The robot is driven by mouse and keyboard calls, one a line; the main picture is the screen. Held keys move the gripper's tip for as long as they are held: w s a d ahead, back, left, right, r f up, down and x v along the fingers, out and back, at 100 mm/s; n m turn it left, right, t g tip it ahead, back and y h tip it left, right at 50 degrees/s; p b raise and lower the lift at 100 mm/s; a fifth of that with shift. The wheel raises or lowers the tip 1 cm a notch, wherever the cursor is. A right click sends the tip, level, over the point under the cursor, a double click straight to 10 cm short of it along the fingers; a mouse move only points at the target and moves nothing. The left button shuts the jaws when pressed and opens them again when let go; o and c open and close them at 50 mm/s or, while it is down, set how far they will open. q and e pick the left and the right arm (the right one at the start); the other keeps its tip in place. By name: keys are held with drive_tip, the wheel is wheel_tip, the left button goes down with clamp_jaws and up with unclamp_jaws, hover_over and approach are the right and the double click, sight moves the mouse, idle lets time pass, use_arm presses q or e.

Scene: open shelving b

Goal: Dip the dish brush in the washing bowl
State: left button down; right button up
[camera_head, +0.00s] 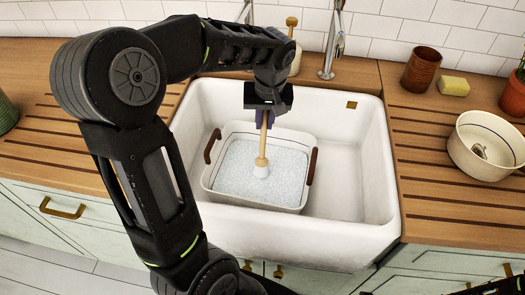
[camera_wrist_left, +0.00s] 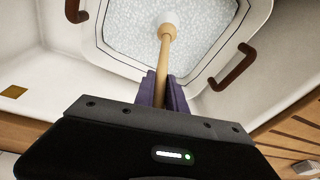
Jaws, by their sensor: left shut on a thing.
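My left gripper (camera_head: 264,117) is shut on the handle of the dish brush (camera_head: 263,145), a wooden stick with a pale round head. The brush hangs upright, head down, over the washing bowl (camera_head: 290,202). The bowl is white with brown handles, holds pale speckled suds, and stands in the sink. The brush head shows against the suds; I cannot tell how deep it is in them. In the left wrist view, the purple fingers (camera_wrist_left: 162,92) close around the brush handle (camera_wrist_left: 163,65), and the bowl (camera_wrist_left: 190,75) lies beyond. My right gripper is not clearly visible.
The white sink (camera_head: 365,205) has free room right of the bowl. Behind it are a tap (camera_head: 332,45) and a wooden-topped bottle (camera_head: 292,50). On the right counter are a brown cup (camera_head: 421,70), a yellow sponge (camera_head: 453,86), a white bowl (camera_head: 490,160) and a terracotta pot (camera_head: 514,97).

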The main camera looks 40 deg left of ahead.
use_arm(q)
drive_tip(key=shift+w+a+r+p+v, duration=0.15)
drive_tip(key=shift+a+p+v, duration=0.15)
drive_tip(key=shift+p+v, duration=1.1)
drive_tip(key=shift+w+a+p+v, duration=0.25)
drive_tip(key=shift+p+v, duration=0.65)
drive_tip(key=shift+v, duration=1.05)
drive_tip(key=shift+w+a+r+p+v, duration=0.1)
drive_tip(key=shift+a+p+v, duration=0.2)
drive_tip(key=shift+p+v, duration=1.1)
drive_tip(key=shift+r, duration=0.2)
